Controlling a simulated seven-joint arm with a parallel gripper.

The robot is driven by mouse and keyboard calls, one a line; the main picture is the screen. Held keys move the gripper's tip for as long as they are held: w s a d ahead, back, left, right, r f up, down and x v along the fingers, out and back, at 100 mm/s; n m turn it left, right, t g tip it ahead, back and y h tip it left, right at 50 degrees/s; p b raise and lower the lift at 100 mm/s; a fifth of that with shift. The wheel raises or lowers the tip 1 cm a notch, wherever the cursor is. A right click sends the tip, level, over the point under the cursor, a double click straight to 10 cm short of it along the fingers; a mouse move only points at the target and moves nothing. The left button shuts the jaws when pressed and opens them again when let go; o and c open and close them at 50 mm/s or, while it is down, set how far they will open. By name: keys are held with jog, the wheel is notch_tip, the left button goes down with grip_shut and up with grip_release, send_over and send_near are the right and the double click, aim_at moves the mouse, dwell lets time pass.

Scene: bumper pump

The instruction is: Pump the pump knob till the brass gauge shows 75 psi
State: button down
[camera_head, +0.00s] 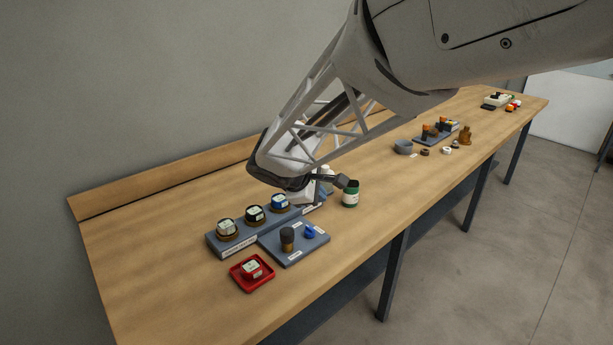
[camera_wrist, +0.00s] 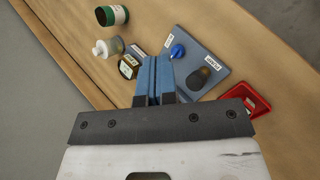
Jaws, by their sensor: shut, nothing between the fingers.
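The pump knob (camera_head: 287,236) has a dark top on a brass-coloured base and stands upright on a grey-blue panel (camera_head: 279,257). It also shows in the wrist view (camera_wrist: 198,78), right of my fingers. I cannot tell which is the brass gauge, and no reading is legible. My gripper (camera_wrist: 154,60) is shut and empty, apart from the knob; in the head view it hangs behind the panel (camera_head: 305,195), its tips hard to make out.
A blue knob (camera_head: 309,231) stands on the panel beside the pump knob. A red tray (camera_head: 240,281) with a red, white-labelled piece lies in front. More small objects lie farther along the bench.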

aim_at(288, 232)
jog(key=w+a+f+n+t, duration=0.1)
jog(key=w+a+f+n, duration=0.1)
jog(key=a, duration=0.6)
jog(key=shift+w+f+n+t, duration=0.35)
jog(key=shift+w+n, duration=0.35)
jog(key=shift+w, duration=0.45)
jog(key=shift+f, duration=0.15)
jog(key=shift+f, duration=4.3)
